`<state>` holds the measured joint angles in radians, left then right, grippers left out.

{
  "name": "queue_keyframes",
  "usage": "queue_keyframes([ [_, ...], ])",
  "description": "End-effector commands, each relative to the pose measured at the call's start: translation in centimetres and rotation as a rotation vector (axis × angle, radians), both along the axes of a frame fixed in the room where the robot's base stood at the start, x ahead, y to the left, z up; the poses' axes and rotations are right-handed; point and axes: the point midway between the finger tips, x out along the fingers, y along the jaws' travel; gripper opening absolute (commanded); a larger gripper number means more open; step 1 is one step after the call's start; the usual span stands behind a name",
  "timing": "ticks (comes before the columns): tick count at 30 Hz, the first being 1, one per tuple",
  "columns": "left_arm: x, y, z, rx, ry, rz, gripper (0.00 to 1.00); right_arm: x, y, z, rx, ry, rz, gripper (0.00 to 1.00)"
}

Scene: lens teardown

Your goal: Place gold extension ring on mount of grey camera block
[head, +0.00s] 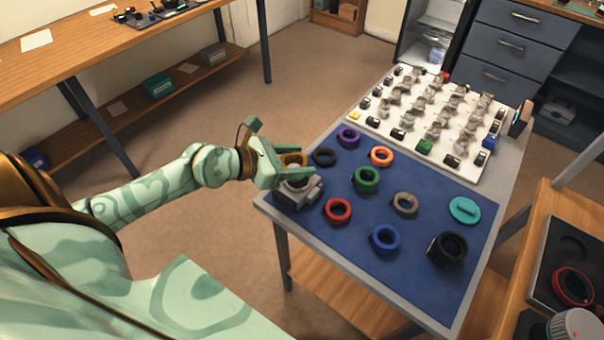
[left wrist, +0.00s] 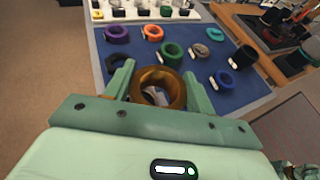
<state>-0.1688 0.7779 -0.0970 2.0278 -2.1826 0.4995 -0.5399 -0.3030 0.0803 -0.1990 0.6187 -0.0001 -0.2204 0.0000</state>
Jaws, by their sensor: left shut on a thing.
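The gold extension ring (head: 292,159) is between the fingers of my left gripper (head: 293,165), which is shut on it. In the left wrist view the ring (left wrist: 158,87) sits between the two green fingers (left wrist: 158,92). The grey camera block (head: 298,193) stands at the left corner of the blue mat (head: 361,243). In the head view the ring appears just above the block; whether they touch I cannot tell. In the left wrist view a little grey shows through the ring's opening.
Near the block lie a red ring (head: 338,211), a black ring (head: 323,157) and a green ring (head: 366,180). Purple, orange, grey and blue rings, a teal cap (head: 465,210) and a black lens (head: 447,249) are also on the mat. A white board (head: 490,163) of small parts lies behind.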

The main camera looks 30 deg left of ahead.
Motion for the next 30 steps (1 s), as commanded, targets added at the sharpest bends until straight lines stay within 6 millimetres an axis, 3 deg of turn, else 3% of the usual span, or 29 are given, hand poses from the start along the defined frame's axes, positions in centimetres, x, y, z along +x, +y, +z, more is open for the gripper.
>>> queue_keyframes([
  [1, 0.7, 0.2, -1.3, 0.001, 0.002, 0.001, 0.29, -0.3, 0.0, -1.0, 0.001, 0.008, 0.0, 0.8],
  [10, 2.5, 0.7, -3.3, 0.001, 0.001, 0.0, 0.29, -0.6, 0.1, -2.5, 0.001, 0.016, 0.001, 0.8],
  [15, 2.3, 0.6, -6.1, 0.0, 0.002, -0.001, 0.29, -1.2, 0.1, -4.2, 0.001, 0.031, 0.001, 0.8],
  [26, 2.3, 0.6, -6.1, 0.0, -0.001, 0.0, 0.29, -1.1, 0.1, -4.1, 0.002, 0.029, 0.001, 0.8],
  [27, 2.3, 0.6, -6.2, 0.001, 0.0, 0.0, 0.6, -1.1, 0.1, -4.1, 0.002, 0.028, 0.001, 0.8],
  [29, 2.3, 0.6, -6.1, 0.001, 0.0, 0.0, 0.76, -1.1, 0.1, -4.1, 0.002, 0.028, 0.001, 0.8],
  [30, 2.3, 0.6, -6.1, 0.001, 0.0, 0.0, 0.76, -1.1, 0.1, -4.1, 0.002, 0.028, 0.001, 0.8],
])
